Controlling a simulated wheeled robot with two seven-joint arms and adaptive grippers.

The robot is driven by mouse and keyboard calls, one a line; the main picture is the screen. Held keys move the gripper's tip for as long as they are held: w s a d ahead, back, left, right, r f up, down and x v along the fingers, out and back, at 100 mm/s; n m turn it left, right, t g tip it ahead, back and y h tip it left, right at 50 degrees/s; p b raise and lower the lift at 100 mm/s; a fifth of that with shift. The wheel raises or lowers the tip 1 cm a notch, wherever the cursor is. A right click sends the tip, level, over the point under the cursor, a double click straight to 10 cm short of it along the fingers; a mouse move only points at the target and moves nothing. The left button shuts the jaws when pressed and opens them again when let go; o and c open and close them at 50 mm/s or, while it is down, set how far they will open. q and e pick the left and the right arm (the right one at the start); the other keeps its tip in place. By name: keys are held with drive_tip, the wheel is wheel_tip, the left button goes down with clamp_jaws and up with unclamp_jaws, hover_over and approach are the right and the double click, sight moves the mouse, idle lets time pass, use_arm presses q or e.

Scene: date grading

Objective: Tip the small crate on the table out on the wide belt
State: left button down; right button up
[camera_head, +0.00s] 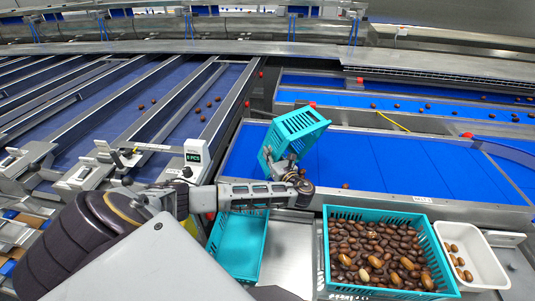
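The small teal crate (297,124) is off the table, held tilted over the near left part of the wide blue belt (395,160). Its slotted walls show, but I cannot tell whether any dates are inside. My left gripper (286,163) is at the crate's lower edge and appears shut on it; its fingertips are partly hidden. One brown date (345,186) lies at the belt's near edge, right of the gripper. My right gripper is not in view.
A large teal crate (327,245) full of dates stands near the belt, with a white tray (495,270) holding several dates to its right. An empty teal crate (240,245) lies below my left arm. Narrow lanes with dates run at left.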

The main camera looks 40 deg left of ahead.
sight(277, 152)
use_arm(q)
drive_tip(key=shift+s+d+f+t+y+b, duration=0.1)
drive_tip(key=shift+s+d+t+y+b, duration=0.1)
drive_tip(key=shift+d+y, duration=0.45)
drive_tip(key=shift+s+d+f+t+y+b, duration=0.15)
drive_tip(key=shift+d+y, duration=0.25)
drive_tip(key=shift+d, duration=0.4)
drive_tip(key=shift+s+d+r+t+y+b, duration=0.15)
drive_tip(key=shift+d+t+y, duration=0.1)
drive_tip(key=shift+d+y, duration=0.4)
drive_tip(key=shift+d+f, duration=0.1)
drive_tip(key=shift+d, duration=0.1)
drive_tip(key=shift+m, duration=0.3)
drive_tip(key=shift+r+p, duration=0.8)
drive_tip(key=shift+r, duration=1.75)
drive_tip(key=shift+f, duration=0.1)
